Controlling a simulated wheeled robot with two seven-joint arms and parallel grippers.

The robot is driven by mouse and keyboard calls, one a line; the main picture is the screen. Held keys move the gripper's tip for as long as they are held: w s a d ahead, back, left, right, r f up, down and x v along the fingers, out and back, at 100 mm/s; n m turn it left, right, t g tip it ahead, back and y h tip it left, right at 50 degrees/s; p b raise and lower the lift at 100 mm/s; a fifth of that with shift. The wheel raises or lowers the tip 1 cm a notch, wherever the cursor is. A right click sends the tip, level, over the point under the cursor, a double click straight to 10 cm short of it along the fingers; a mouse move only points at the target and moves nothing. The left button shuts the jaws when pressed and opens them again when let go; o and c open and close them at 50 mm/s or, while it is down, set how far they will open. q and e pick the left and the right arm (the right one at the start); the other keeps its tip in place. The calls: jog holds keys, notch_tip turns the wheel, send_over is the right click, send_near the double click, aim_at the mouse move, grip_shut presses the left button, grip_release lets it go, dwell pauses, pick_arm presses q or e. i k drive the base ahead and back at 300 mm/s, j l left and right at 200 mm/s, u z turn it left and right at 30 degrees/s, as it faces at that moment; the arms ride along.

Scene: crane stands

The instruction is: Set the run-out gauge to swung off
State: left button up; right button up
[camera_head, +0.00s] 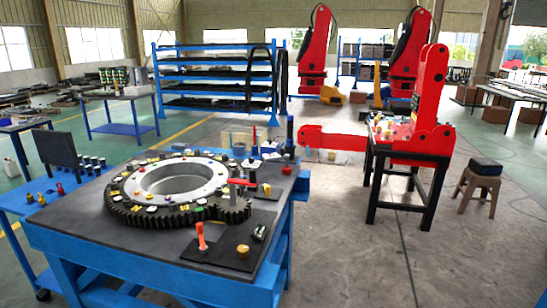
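A blue bench (150,252) with a dark top fills the lower left. On it lies a large toothed ring (127,210) with a pale inner face and several small coloured parts on it. A small dark pinion (232,209) sits at the ring's right front. A red bar on a post (241,182) stands at the pinion; I cannot tell for sure whether this is the run-out gauge, nor which way it is set. An orange-handled lever (201,236) stands upright on a dark plate (222,262) in front of the pinion. Neither of my grippers shows in the head view.
A yellow knob (243,251) is on the same plate. A blue cart (45,207) stands at the left. A red crane arm (430,95) stands on a black table (408,158) at the right. The floor (370,260) at the lower right is clear.

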aim_at(272, 156)
jog(key=i+l+u, duration=1.1)
jog(key=l, duration=0.25)
jog(key=i, duration=0.1)
